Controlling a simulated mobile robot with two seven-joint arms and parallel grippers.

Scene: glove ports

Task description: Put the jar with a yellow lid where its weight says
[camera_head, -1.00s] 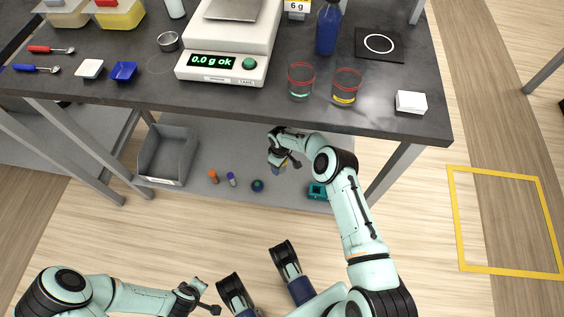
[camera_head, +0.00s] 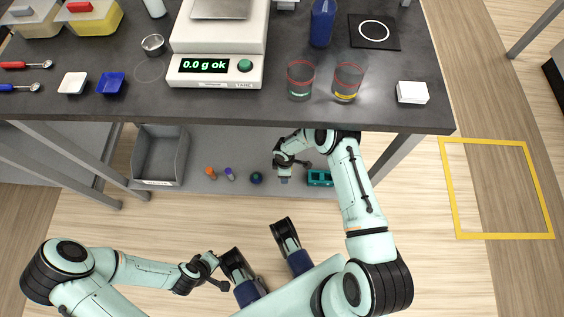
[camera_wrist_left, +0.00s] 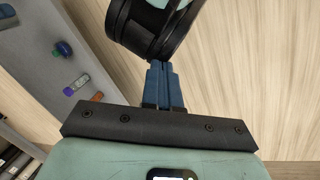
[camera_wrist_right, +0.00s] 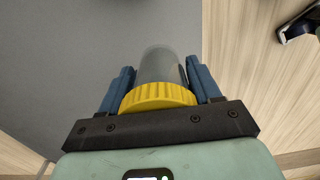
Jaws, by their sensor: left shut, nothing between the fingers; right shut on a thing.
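The jar with the yellow lid (camera_wrist_right: 158,96) is between the fingers of my right gripper (camera_wrist_right: 162,82) in the right wrist view; its clear body points away from the wrist. In the head view my right gripper (camera_head: 284,174) is low, beyond the bench's front edge and over the lower shelf; the jar is hardly visible there. My left gripper (camera_head: 222,272) is near the bottom of the head view, away from the bench. Its fingers (camera_wrist_left: 162,82) are together and empty in the left wrist view. The scale (camera_head: 216,72) on the bench reads "0.0 g ok", and its pan looks empty.
Two clear glasses with red rings (camera_head: 300,82) (camera_head: 347,84) stand right of the scale, near a blue bottle (camera_head: 322,24) and white box (camera_head: 412,92). The lower shelf holds a grey bin (camera_head: 160,158), several small items and a teal holder (camera_head: 319,178). A yellow floor outline (camera_head: 492,236) lies right.

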